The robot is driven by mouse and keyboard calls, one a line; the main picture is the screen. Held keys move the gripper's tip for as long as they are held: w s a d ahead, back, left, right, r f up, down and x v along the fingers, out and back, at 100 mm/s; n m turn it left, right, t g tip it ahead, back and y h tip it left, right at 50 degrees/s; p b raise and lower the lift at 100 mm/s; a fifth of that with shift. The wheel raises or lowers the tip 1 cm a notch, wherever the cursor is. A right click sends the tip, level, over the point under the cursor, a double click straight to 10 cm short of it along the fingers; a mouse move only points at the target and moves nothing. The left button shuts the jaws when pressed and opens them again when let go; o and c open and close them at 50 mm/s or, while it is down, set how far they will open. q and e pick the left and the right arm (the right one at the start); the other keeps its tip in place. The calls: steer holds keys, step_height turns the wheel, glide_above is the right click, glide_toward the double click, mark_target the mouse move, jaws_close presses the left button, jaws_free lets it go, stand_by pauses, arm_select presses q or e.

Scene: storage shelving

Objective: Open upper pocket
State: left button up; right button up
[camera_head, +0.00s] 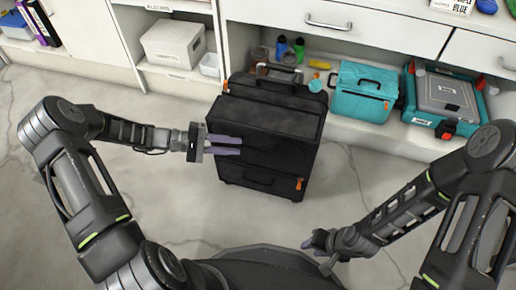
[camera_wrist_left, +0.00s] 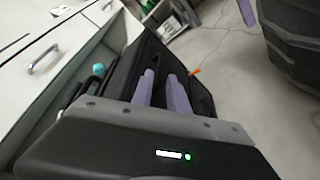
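A black suitcase (camera_head: 268,120) stands upright on the floor in the middle of the head view. Its front has an upper part and a lower pocket (camera_head: 255,178) with an orange zipper pull (camera_head: 299,184) at the lower right. My left gripper (camera_head: 238,145) is in front of the upper part, its two purple fingers slightly apart with nothing seen between them. The left wrist view shows the fingers (camera_wrist_left: 161,84) over the dark suitcase (camera_wrist_left: 150,52), with an orange pull (camera_wrist_left: 195,71) beyond. Whether they touch it is unclear. My right gripper (camera_head: 318,240) is low, away from the suitcase; its finger gap is unclear.
Behind the suitcase is a white shelf with a teal bag (camera_head: 362,92), a teal and grey case (camera_head: 446,98) and several bottles. A white box (camera_head: 174,44) sits on the left shelf. Drawers (camera_head: 350,22) are above. The floor to the left is clear.

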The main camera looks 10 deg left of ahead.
mark_target(251, 148)
arm_select(q)
steer(key=b+x, duration=0.1)
steer(key=x, duration=0.5)
steer(key=shift+w+d+f+b, duration=0.1)
steer(key=shift+d+f+b, duration=0.05)
steer(key=shift+d+b, duration=0.25)
steer(key=shift+w+d, duration=0.1)
steer(key=shift+d, duration=0.2)
steer(key=shift+c, duration=0.2)
jaws_close()
stand_by(0.6)
